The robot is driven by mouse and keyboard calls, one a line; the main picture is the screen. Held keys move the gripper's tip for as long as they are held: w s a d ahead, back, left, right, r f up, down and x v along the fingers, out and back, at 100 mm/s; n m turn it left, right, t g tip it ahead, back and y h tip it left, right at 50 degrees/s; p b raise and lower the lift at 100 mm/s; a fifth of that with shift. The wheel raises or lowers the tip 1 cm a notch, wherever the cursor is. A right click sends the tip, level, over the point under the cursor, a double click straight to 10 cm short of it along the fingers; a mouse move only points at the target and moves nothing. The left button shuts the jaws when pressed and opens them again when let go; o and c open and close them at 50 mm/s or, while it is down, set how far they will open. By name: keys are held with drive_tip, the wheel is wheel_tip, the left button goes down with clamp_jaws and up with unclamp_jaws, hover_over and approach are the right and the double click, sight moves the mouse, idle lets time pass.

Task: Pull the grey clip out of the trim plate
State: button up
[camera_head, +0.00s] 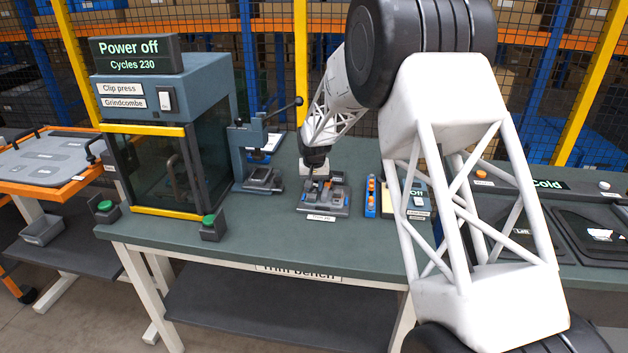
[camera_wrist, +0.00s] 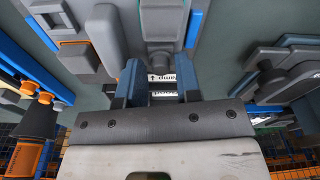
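The trim plate (camera_head: 322,200) is in a dark fixture on the green bench in the head view, with small orange and blue parts on it. My gripper (camera_head: 315,165) is just above the back left of this fixture. In the wrist view my gripper (camera_wrist: 158,82) shows two blue fingers apart, with nothing seen held between them. White labels show through the gap. A small grey block (camera_wrist: 160,60) lies just beyond the fingertips; I cannot tell whether it is the grey clip. In the head view the clip is too small to make out.
A clip press (camera_head: 160,140) reading "Power off" stands at left, with a lever press (camera_head: 258,150) beside it. A blue strip with orange pieces (camera_head: 371,196) and a switch box (camera_head: 408,200) stand right of the fixture. The bench front is mostly clear.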

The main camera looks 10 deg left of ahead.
sight(314, 187)
drive_tip(key=shift+f, duration=0.15)
clamp_jaws()
idle(0.4)
drive_tip(key=shift+r, duration=0.9)
idle(1.1)
drive_tip(key=shift+r, duration=2.8)
